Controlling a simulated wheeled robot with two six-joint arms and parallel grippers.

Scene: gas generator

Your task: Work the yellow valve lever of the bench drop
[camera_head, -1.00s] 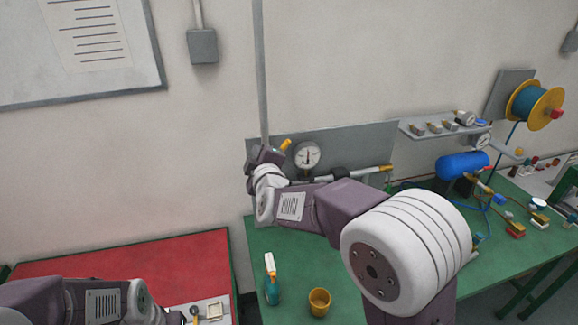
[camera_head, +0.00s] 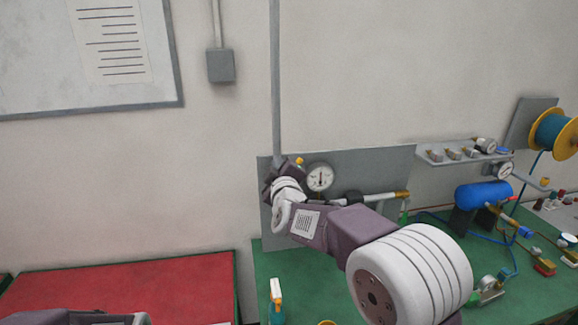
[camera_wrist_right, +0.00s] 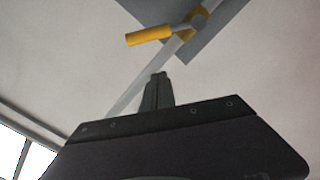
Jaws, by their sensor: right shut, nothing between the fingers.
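The yellow valve lever (camera_wrist_right: 148,36) shows in the right wrist view, joined to a yellow valve body (camera_wrist_right: 196,22) on the pale drop pipe (camera_wrist_right: 135,92). The lever sticks out to the left, across the pipe's line. My right gripper (camera_wrist_right: 158,78) is shut and empty, its fingertips below the lever in that view with a visible gap. In the head view, only a small yellow piece of the lever (camera_head: 299,161) shows beside my right gripper (camera_head: 281,164), which hides the rest. My left gripper is out of view; only part of its arm shows at bottom left.
A pressure gauge (camera_head: 320,177) sits close right of my right gripper, on a grey back panel (camera_head: 385,165). A yellow-tipped pipe fitting (camera_head: 385,196), a blue tank (camera_head: 482,193) and a glue bottle (camera_head: 276,305) are on or above the green bench (camera_head: 310,270). A red-topped table (camera_head: 150,285) is left.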

